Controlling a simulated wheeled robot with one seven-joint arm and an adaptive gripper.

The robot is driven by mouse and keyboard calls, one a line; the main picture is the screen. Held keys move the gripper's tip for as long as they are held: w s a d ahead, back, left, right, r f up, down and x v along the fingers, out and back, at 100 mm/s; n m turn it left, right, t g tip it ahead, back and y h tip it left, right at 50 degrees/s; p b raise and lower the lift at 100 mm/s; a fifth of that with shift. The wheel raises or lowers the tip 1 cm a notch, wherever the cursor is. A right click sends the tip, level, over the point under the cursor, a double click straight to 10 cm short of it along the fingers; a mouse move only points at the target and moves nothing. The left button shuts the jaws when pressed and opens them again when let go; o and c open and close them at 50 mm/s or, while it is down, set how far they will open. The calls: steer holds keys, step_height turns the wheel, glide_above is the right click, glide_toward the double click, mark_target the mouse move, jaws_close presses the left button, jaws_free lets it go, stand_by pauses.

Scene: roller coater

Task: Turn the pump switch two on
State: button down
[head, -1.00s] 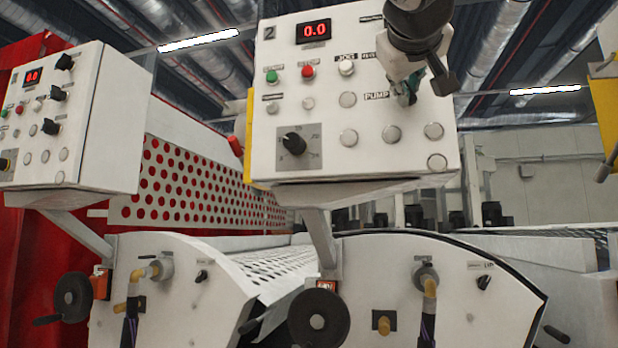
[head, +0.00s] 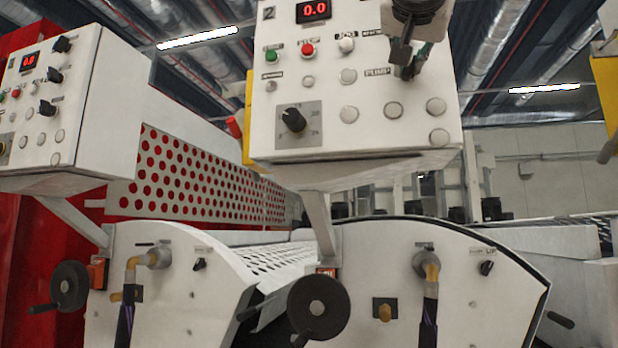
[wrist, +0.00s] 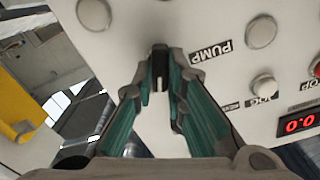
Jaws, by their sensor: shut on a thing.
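The pump switch (wrist: 160,52) is a small dark knob beside the "PUMP" label on the white control panel (head: 350,125) marked "2". In the wrist view, my gripper (wrist: 159,78) has its teal fingers closed around this knob. The knob's exact turn angle cannot be told.
A black rotary dial (head: 293,119), round buttons and a red 0.0 display (head: 313,10) share the panel. A second control panel (head: 45,110) stands left. Handwheels (head: 317,307) and rollers lie below.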

steer(key=shift+m, duration=0.7)
steer(key=c, duration=1.6)
jaws_free()
steer(key=v, duration=1.2)
